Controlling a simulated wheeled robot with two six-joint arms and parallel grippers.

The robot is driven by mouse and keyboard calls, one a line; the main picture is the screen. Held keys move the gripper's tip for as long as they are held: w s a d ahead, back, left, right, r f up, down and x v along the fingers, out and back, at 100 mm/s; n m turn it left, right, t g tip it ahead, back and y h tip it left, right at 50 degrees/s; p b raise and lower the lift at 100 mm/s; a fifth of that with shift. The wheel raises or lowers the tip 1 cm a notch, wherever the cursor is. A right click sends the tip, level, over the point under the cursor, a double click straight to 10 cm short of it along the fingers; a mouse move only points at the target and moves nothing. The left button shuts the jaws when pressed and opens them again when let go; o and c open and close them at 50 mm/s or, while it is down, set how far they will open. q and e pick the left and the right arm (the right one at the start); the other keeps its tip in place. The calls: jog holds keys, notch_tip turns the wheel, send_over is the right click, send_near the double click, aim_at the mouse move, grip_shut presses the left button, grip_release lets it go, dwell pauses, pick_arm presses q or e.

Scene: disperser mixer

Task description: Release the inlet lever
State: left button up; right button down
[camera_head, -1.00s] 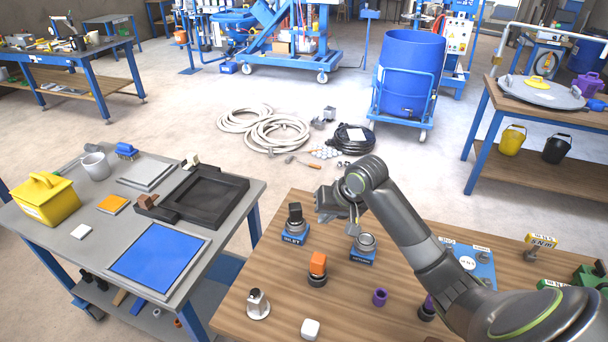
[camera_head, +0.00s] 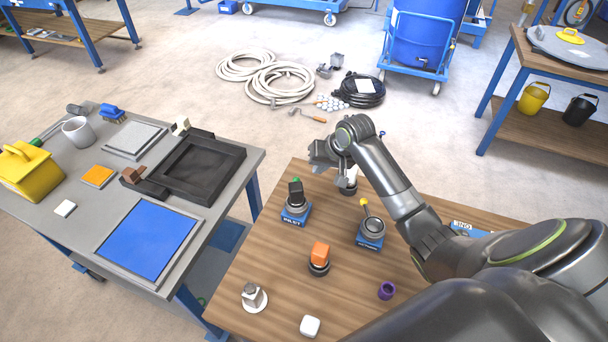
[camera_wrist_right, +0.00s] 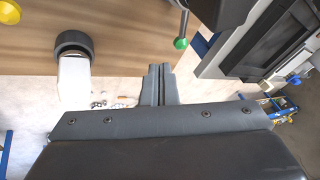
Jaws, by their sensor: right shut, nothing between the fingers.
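The inlet lever (camera_head: 296,192) stands on a small blue labelled base (camera_head: 295,216) near the table's far left edge; it is dark with a green tip. In the right wrist view its green ball knob (camera_wrist_right: 180,43) hangs on a thin rod, to the right of my fingertips and apart from them. My right gripper (camera_head: 318,153) is above and beyond the lever in the head view. Its fingers show pressed together and empty in the wrist view (camera_wrist_right: 158,80). A second lever with a yellow knob (camera_head: 364,203) stands to the right. My left gripper is not in view.
A white part in a black ring (camera_wrist_right: 73,50) is left of my fingers in the wrist view. An orange block (camera_head: 320,253), a purple ring (camera_head: 387,291) and a white block (camera_head: 310,326) are on the wooden table. A grey table (camera_head: 80,225) stands left, across a gap.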

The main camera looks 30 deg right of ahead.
jog(key=f, duration=0.1)
jog(key=w+a+f, duration=0.2)
jog(key=shift+a+f+p, duration=0.2)
jog(key=shift+f+p, duration=0.15)
jog(key=shift+p, duration=0.05)
jog(key=shift+w+a+f, duration=0.3)
jog(key=shift+a+f, duration=0.2)
jog(key=shift+a, duration=0.05)
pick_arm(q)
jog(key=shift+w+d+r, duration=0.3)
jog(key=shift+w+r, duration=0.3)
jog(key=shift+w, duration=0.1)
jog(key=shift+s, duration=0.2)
